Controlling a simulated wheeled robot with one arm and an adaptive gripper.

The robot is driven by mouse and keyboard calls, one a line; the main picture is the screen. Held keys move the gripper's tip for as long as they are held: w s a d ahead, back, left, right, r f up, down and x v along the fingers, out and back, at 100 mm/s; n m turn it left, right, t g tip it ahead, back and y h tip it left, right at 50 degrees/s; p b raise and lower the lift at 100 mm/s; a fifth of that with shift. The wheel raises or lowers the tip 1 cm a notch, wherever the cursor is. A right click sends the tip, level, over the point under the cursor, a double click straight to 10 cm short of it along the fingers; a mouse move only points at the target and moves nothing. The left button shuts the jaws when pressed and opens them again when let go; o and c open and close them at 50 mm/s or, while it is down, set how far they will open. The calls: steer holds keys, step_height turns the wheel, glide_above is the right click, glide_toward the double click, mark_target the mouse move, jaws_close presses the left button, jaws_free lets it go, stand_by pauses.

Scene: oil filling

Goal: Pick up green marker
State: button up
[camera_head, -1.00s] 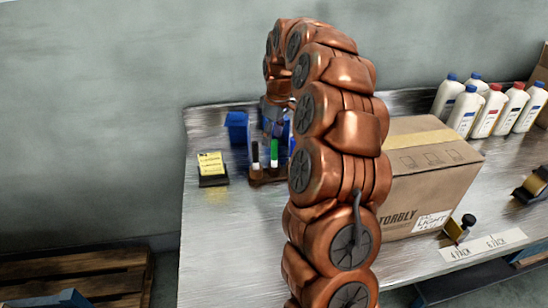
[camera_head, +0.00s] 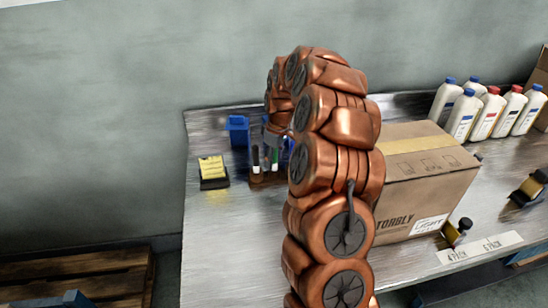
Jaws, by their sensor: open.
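The green marker (camera_head: 275,156) stands upright in a brown holder (camera_head: 258,180) on the metal table, left of my copper-coloured arm. A black marker (camera_head: 255,157) stands beside it on the left. A blue item shows to its right, partly hidden by my arm. My gripper (camera_head: 273,143) points down from the arm's end, right over the holder, with its fingers at the markers' upper parts. It is open, and the fingertips are small and hard to make out. I cannot tell whether they touch the green marker.
A cardboard box (camera_head: 425,190) stands right of my arm. Several white bottles (camera_head: 490,112) stand at the back right. The table's left front is clear.

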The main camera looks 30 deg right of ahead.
steer(key=shift+f, duration=0.2)
steer(key=c, duration=0.9)
steer(key=shift+c, duration=0.2)
steer(key=shift+r, duration=0.15)
step_height(320, 180, up, 10)
steer(key=shift+f+b, duration=0.1)
steer(key=shift+b, duration=1)
